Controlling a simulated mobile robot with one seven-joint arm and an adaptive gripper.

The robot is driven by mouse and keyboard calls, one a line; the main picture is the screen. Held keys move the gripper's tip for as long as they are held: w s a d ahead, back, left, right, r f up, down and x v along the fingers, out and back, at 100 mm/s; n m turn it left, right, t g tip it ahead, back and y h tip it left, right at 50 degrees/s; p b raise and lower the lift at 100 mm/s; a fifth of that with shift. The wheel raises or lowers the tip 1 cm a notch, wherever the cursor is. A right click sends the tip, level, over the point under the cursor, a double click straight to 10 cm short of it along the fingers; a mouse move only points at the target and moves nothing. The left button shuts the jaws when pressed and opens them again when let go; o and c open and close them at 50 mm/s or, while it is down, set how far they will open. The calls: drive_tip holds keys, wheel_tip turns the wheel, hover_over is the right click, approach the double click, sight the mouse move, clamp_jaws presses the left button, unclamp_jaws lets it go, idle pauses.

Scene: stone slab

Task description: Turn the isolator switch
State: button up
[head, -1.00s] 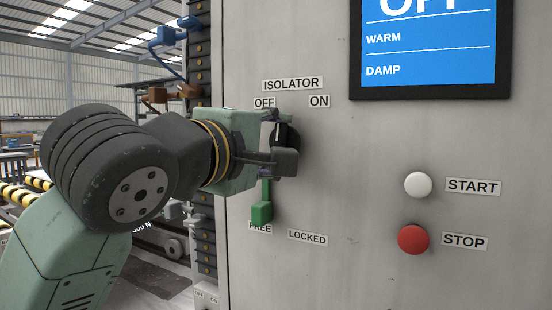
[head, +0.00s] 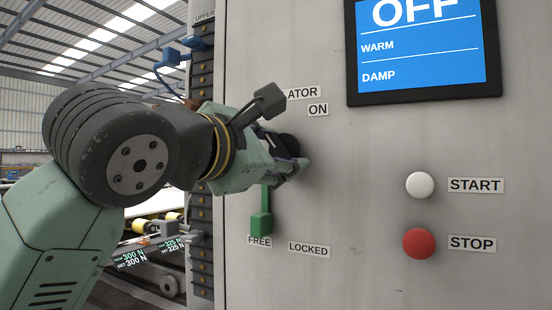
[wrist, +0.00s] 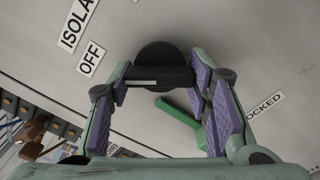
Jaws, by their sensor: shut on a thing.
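The isolator switch is a round black knob (wrist: 158,52) with a raised bar handle that carries a white mark. It also shows at the cabinet face in the head view (head: 289,146), partly covered by my gripper (head: 286,162). In the wrist view my gripper (wrist: 163,77) has its two purple-padded fingers shut on the ends of the bar. The OFF label (wrist: 90,57) is near the knob there. In the head view the ON label (head: 318,110) is clear, while OFF and part of the ISOLATOR label (head: 301,93) are hidden behind my gripper.
A green lever (head: 261,222) hangs below the knob by the FREE label; LOCKED (head: 309,249) is to its right. The screen (head: 420,45) reads OFF. White START (head: 420,185) and red STOP (head: 419,243) buttons are at the right. The panel between is bare.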

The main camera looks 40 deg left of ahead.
drive_tip(key=shift+n, duration=0.3)
drive_tip(key=o, duration=1.2)
drive_tip(key=v, duration=1.2)
drive_tip(key=shift+f, duration=0.1)
